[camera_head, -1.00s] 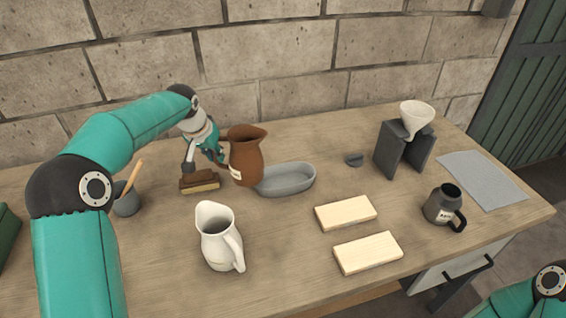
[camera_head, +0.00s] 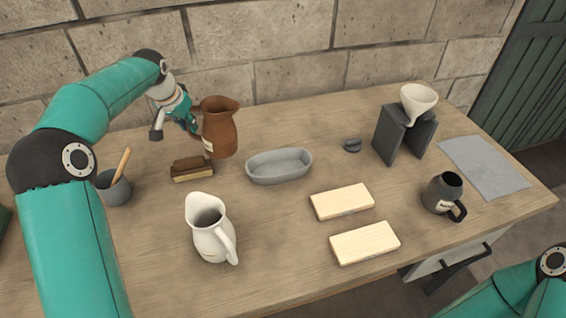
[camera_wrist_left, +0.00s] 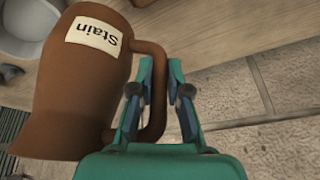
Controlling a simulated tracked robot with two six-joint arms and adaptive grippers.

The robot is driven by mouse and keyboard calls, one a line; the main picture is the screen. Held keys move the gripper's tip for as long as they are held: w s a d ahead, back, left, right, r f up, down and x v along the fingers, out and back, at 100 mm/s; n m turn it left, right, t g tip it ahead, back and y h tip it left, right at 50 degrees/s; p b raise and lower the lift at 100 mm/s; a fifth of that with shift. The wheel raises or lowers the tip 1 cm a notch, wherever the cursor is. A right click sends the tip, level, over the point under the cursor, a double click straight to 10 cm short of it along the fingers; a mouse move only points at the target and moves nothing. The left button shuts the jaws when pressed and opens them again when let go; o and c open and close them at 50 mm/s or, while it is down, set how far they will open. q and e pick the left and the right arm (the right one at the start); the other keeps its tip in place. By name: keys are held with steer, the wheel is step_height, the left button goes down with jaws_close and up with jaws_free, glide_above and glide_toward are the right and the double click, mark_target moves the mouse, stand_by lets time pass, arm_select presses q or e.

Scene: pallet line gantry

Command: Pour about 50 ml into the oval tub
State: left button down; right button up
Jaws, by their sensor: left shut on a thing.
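My left gripper (camera_head: 194,119) is shut on the handle of a brown jug (camera_head: 222,132). In the left wrist view, the jug (camera_wrist_left: 80,85) carries a label reading "Stain", and its handle passes between the fingers of the gripper (camera_wrist_left: 160,95). The jug looks about upright, behind and left of the oval tub; I cannot tell whether its base touches the table. The grey oval tub (camera_head: 280,177) stands on the table, apart from the jug. I cannot make out any liquid in either. My right gripper is out of view.
A white pitcher (camera_head: 213,238) stands in front of the tub. A brown brush (camera_head: 192,170) and a grey pot with a stick (camera_head: 116,190) are left. Two pale blocks (camera_head: 342,202), a dark mug (camera_head: 442,194), and a funnel (camera_head: 418,98) on a dark stand (camera_head: 403,135) are right.

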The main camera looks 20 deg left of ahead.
mark_target(216, 122)
arm_select(q)
steer(key=shift+w+d+r+g+y+b, duration=0.15)
steer(key=shift+d+y+b, duration=0.2)
steer(key=shift+y+b, duration=0.2)
steer(key=shift+w+d+r+g+y+b, duration=0.15)
steer(key=shift+d+y+b, duration=0.15)
steer(key=shift+y+b, duration=0.25)
steer(key=shift+w+d+f+m+y+b, duration=0.15)
steer(key=shift+d+m+y+b, duration=0.35)
steer(key=shift+d+y+b, duration=0.55)
steer(key=shift+w+d+r+g+y, duration=0.2)
steer(key=shift+d+r+g+y, duration=0.1)
steer(key=shift+d+r+y, duration=0.55)
steer(key=shift+d+f+y+b, duration=0.15)
steer(key=shift+f+y+b, duration=0.35)
steer(key=shift+f+b, duration=0.15)
steer(key=shift+w+d+f+m+y+b, duration=0.15)
steer(key=shift+d+m+y+b, duration=0.15)
steer(key=shift+y+b, duration=0.2)
steer(key=shift+d+r, duration=0.1)
steer(key=shift+r, duration=0.1)
steer(key=shift+d+r+y, duration=0.1)
steer(key=shift+d+y, duration=0.1)
steer(key=shift+y, duration=0.3)
steer(key=shift+d+g, duration=0.1)
steer(key=shift+g, duration=0.2)
steer(key=shift+w+d+m+y+b, duration=0.1)
steer(key=shift+d+m+y+b, duration=0.3)
steer(key=shift+y, duration=0.4)
